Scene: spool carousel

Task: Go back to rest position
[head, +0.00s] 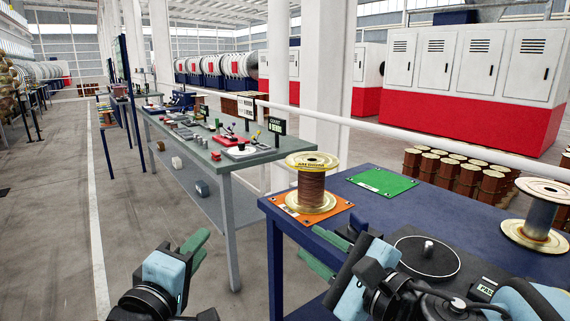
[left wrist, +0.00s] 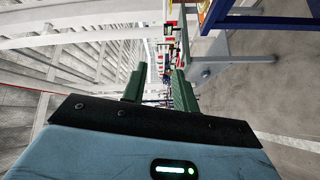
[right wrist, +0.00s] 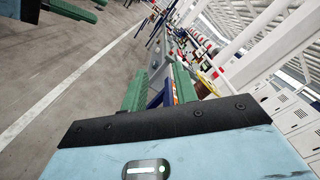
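My left gripper (head: 197,250) is at the lower left of the head view, in front of the blue table and apart from it. Its green fingers stand apart with nothing between them in the left wrist view (left wrist: 158,88). My right gripper (head: 325,252) is at the near left edge of the blue table (head: 345,219). Its fingers are also apart and empty in the right wrist view (right wrist: 159,88). A copper-coloured spool (head: 311,188) labelled MEDIUM stands upright on an orange mat (head: 288,212). A spool with grey winding (head: 540,218) stands at the table's right.
A green mat (head: 382,182) lies empty on the blue table. A black disc (head: 427,262) with a metal knob is partly hidden by my right arm. A grey-green workbench (head: 200,150) with small items stands beyond. Several brown drums (head: 460,175) stand behind. Floor at left is clear.

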